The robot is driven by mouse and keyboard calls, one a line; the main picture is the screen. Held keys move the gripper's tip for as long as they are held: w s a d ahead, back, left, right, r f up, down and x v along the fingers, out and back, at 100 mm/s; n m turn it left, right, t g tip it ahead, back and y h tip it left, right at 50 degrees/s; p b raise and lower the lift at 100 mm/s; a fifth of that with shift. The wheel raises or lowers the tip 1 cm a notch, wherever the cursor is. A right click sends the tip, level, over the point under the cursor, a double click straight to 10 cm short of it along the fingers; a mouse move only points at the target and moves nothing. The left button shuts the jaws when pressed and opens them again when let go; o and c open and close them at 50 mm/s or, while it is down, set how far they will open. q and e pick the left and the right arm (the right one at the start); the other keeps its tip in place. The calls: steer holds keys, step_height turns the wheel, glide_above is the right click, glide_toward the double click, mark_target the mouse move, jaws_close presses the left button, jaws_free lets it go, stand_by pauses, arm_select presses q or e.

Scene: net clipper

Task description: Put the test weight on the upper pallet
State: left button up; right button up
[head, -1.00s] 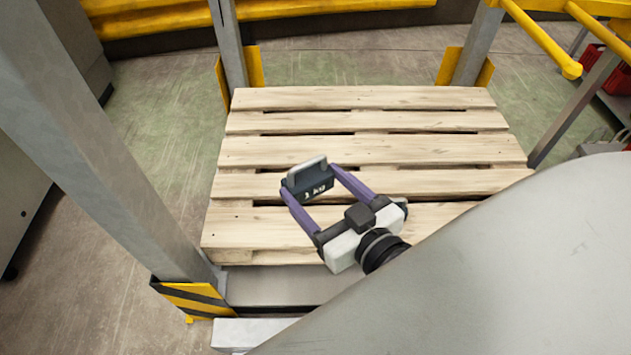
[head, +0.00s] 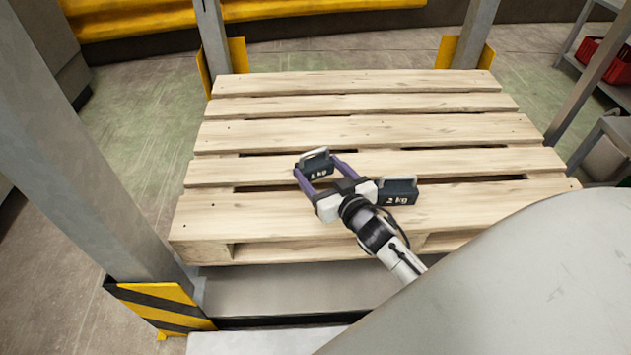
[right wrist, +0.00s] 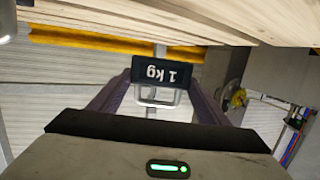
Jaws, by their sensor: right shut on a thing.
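A second dark weight (head: 398,192) marked 2 kg is on the pallet close to the right of the gripper. My left gripper is not in view.
A grey post (head: 85,150) with a striped yellow and black guard (head: 165,305) stands at the front left. Posts with yellow guards stand at the back corners. The pallet's back and left planks are clear. A red bin (head: 603,68) is on a shelf at right.

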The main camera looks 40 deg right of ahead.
steer(key=shift+w+d+f+b, duration=0.3)
steer(key=shift+w+f, duration=0.05)
steer(key=shift+w, duration=0.05)
steer(key=shift+f+b, duration=0.55)
steer(key=shift+b, duration=0.05)
step_height(320, 180, down, 3)
steer(key=b, duration=0.2)
steer(key=shift+r+b, duration=0.15)
steer(key=shift+b, duration=0.25)
steer(key=shift+f+b, duration=0.35)
steer(key=shift+b, duration=0.05)
steer(key=shift+f+b, duration=0.35)
steer(key=shift+b, duration=0.05)
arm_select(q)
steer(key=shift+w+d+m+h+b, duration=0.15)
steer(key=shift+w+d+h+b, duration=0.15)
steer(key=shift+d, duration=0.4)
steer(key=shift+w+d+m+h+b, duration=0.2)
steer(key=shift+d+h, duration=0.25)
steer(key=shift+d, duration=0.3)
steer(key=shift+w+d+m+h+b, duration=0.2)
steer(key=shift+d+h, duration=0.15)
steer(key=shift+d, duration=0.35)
arm_select(e)
steer(key=shift+f, duration=0.65)
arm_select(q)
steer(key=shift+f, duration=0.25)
arm_select(e)
steer(key=shift+f, duration=0.35)
